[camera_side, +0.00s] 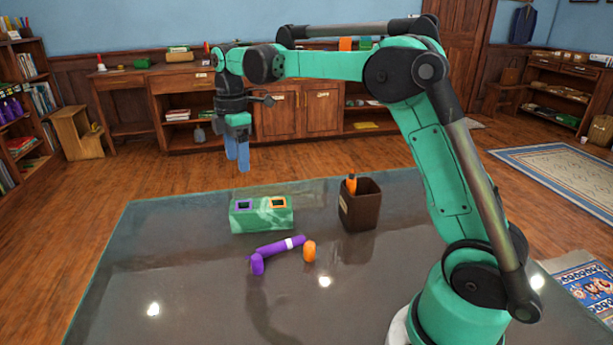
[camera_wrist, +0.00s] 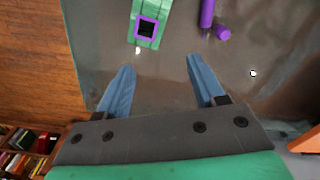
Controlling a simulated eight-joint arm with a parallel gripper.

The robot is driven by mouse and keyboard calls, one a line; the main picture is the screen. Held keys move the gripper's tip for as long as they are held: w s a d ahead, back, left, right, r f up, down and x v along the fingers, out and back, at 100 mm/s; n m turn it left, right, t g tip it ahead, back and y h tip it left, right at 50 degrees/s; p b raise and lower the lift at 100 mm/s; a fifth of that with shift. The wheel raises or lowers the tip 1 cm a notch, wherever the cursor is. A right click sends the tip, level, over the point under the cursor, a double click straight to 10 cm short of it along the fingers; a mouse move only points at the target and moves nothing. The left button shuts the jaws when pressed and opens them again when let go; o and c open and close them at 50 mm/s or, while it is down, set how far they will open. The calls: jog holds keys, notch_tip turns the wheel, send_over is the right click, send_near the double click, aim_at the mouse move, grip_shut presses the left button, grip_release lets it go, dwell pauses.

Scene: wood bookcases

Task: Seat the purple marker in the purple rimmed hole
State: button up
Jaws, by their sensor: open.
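The purple marker (camera_side: 275,248) lies on its side on the dark glossy table, with a white band near its right end; part of it shows at the top of the wrist view (camera_wrist: 207,12). A short purple cap-like piece (camera_side: 257,265) is by its left end, also in the wrist view (camera_wrist: 223,33). The green block (camera_side: 262,222) stands behind the marker. Its purple rimmed hole (camera_side: 244,206) is at the left and looks empty, also in the wrist view (camera_wrist: 147,28). My gripper (camera_side: 237,168) is open and empty, above and behind the block; its blue fingers (camera_wrist: 160,63) are spread.
The block's orange rimmed hole (camera_side: 278,203) is on the right. A short orange piece (camera_side: 309,251) stands by the marker's right end. A brown cup (camera_side: 361,211) holding an orange marker (camera_side: 351,183) stands right of the block. The table's left and front are clear.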

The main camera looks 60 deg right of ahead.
jog(key=m, duration=0.2)
send_over(265, 248)
jog(key=shift+g, duration=0.4)
jog(key=f, duration=0.9)
jog(key=shift+w+d+f, duration=0.2)
jog(key=shift+w+f, duration=0.2)
jog(key=shift+s+a+f, duration=0.1)
jog(key=shift+s+f, duration=0.1)
jog(key=shift+f, duration=1.25)
jog(key=shift+s+a+f, duration=0.1)
jog(key=shift+s+f, duration=0.05)
jog(key=shift+f, duration=1.3)
grip_shut()
